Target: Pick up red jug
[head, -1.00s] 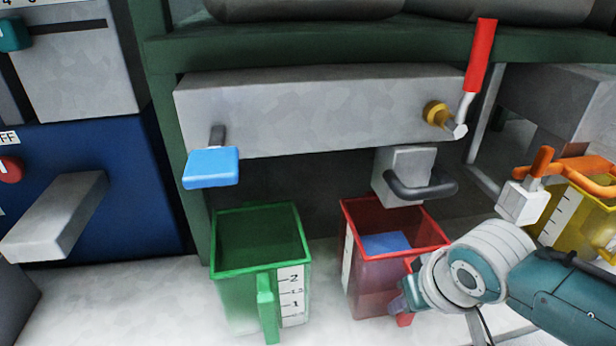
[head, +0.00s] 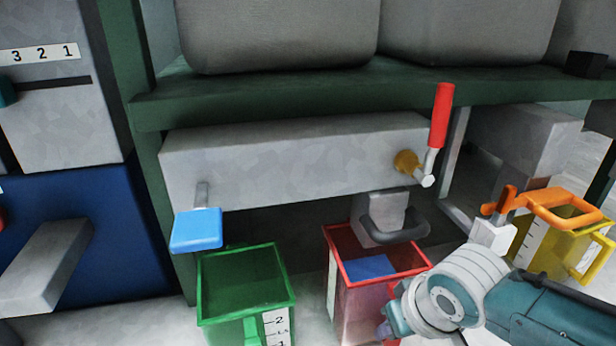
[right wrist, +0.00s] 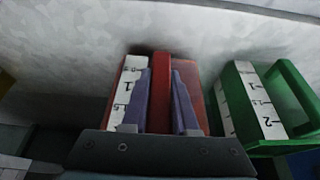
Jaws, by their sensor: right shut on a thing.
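The red jug (head: 365,300) stands under the machine's dark spout in the head view, with blue contents showing inside. It also shows in the right wrist view (right wrist: 205,110), with its white scale strip at the left. My right gripper (right wrist: 160,108) is shut on the red jug's handle (right wrist: 160,75), a purple finger on each side. In the head view my right gripper (head: 388,325) is at the jug's front right, its fingers mostly hidden by my own wrist. My left gripper is not in view.
A green jug (head: 285,292) stands left of the red one. A yellow jug (head: 540,245) stands at the right behind my arm, beside an orange handle (head: 560,205). Above are a blue pedal-like block (head: 196,231), a red lever (head: 441,115) and the dark spout loop (head: 400,232).

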